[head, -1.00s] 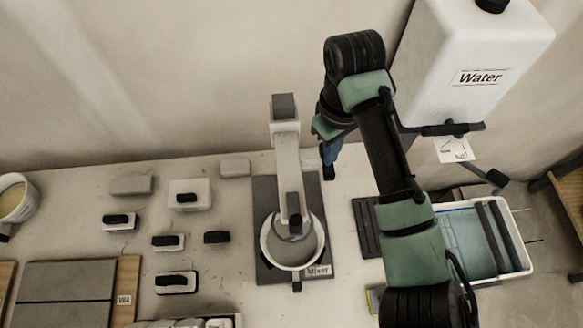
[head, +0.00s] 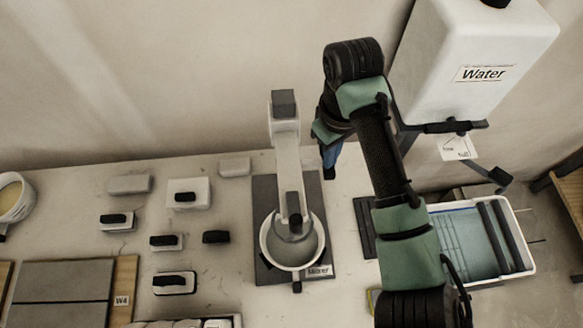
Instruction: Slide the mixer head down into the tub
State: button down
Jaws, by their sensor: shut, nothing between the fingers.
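The mixer (head: 287,150) stands on a dark base plate (head: 262,190) labelled "Mixer". Its light arm reaches forward and the mixer head (head: 294,222) is over the round white-rimmed tub (head: 266,246). The tub holds something grey. From this high view I cannot tell how far the head is down in the tub. My gripper (head: 330,172) is right of the mixer's column, apart from it in the picture, pointing down. Its fingers look shut and empty, and my arm partly hides it.
A white water tank (head: 485,72) hangs at the upper right. A white tray with bluish contents (head: 525,262) is at the right. Several blocks with black handles (head: 188,194) lie left of the mixer. A grey tile (head: 65,285) is at the lower left. The wall is close behind.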

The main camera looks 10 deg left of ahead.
jog(key=shift+f+b, duration=5.1)
jog(key=shift+f, duration=4.1)
notch_tip(320, 180, up, 9)
jog(key=p, duration=0.9)
jog(key=shift+r+p, duration=0.2)
jog(key=shift+p, duration=0.15)
jog(key=shift+f, duration=0.1)
